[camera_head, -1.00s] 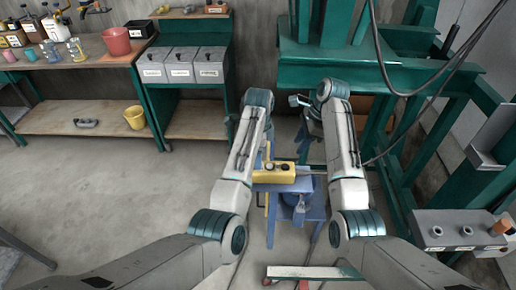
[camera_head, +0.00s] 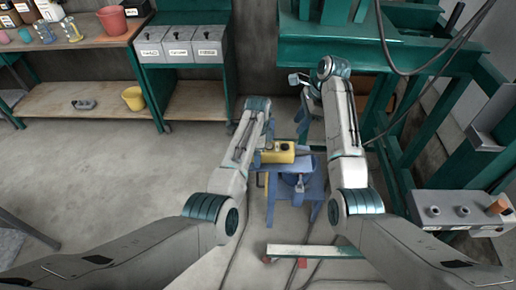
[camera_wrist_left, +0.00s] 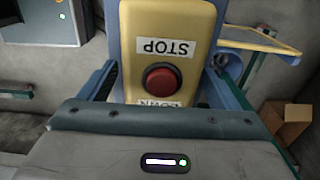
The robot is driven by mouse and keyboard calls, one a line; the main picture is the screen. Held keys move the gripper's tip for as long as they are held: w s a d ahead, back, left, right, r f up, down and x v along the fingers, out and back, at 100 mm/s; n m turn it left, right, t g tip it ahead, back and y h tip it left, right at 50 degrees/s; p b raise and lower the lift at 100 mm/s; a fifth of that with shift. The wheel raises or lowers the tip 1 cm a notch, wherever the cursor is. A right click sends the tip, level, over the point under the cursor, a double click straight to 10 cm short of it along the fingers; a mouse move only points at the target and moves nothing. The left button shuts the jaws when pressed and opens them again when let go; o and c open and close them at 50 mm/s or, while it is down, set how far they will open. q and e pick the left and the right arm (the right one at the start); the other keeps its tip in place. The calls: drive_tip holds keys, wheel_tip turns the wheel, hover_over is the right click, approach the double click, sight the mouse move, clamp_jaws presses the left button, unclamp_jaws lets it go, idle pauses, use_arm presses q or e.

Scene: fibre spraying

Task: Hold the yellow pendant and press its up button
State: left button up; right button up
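The yellow pendant (camera_head: 284,152) lies over the blue stand (camera_head: 311,166), beside my left forearm, with a dark round button on its face. In the left wrist view the pendant (camera_wrist_left: 140,72) shows a red button, a STOP label and a partly covered DOWN label, both upside down. My left gripper (camera_wrist_left: 160,82) has one finger along each side of the pendant, seemingly touching both edges; its fingers are hidden in the head view. My right gripper (camera_head: 303,122) hangs beyond the pendant, clear of it; its fingers are too small to judge. The up button cannot be made out.
A green frame (camera_head: 420,52) with hanging cables is at the right, near a grey control box (camera_head: 462,211).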

use_arm(q)
drive_tip(key=c, duration=1.1)
drive_tip(key=shift+c, duration=0.5)
use_arm(e)
clamp_jaws()
